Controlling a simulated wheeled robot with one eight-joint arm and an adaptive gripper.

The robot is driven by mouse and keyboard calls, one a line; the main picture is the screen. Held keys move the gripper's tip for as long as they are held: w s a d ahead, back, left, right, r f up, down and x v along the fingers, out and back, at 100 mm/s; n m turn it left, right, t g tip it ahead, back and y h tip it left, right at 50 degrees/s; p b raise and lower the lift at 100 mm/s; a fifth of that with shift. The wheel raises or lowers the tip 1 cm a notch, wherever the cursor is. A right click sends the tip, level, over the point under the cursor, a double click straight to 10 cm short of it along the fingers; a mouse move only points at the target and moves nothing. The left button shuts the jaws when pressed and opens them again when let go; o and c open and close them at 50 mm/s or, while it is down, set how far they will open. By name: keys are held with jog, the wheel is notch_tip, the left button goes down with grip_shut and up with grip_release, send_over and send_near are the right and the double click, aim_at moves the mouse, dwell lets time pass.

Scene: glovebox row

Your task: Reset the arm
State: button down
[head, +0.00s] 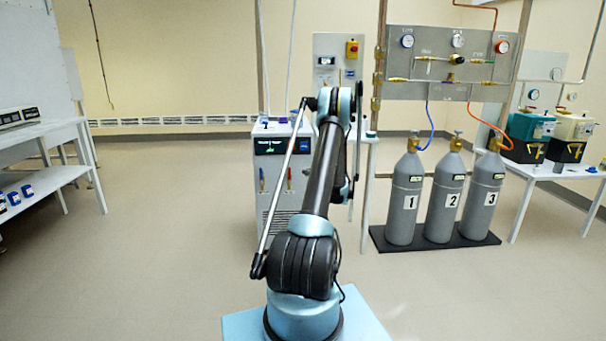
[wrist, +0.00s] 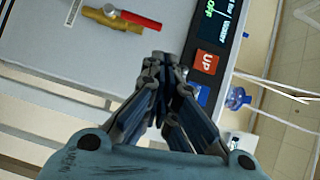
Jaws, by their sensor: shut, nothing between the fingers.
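My gripper (wrist: 160,62) is shut with its fingertips together and nothing between them, in the wrist view. It is in front of a grey panel (wrist: 60,45), beside a square red button marked UP (wrist: 206,62). I cannot tell whether the fingertips touch the panel. In the head view my arm (head: 322,180) rises from its blue base and reaches forward, folded at the elbow.
A brass valve with a red lever (wrist: 122,20) sits on the panel. In the head view a white cabinet (head: 270,180) stands beyond my arm. Numbered gas cylinders (head: 405,200) stand on a black base to the right. A shelf (head: 40,180) is left; open floor lies between.

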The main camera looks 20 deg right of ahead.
jog(key=shift+s+d, duration=0.15)
jog(key=shift+s, duration=0.4)
jog(key=shift+w, duration=0.15)
jog(key=r+x, duration=0.1)
jog(key=x, duration=1)
jog(key=shift+w+f, duration=0.2)
jog(key=shift+f, duration=0.15)
jog(key=shift+a+r, duration=0.1)
jog(key=shift+a, duration=0.1)
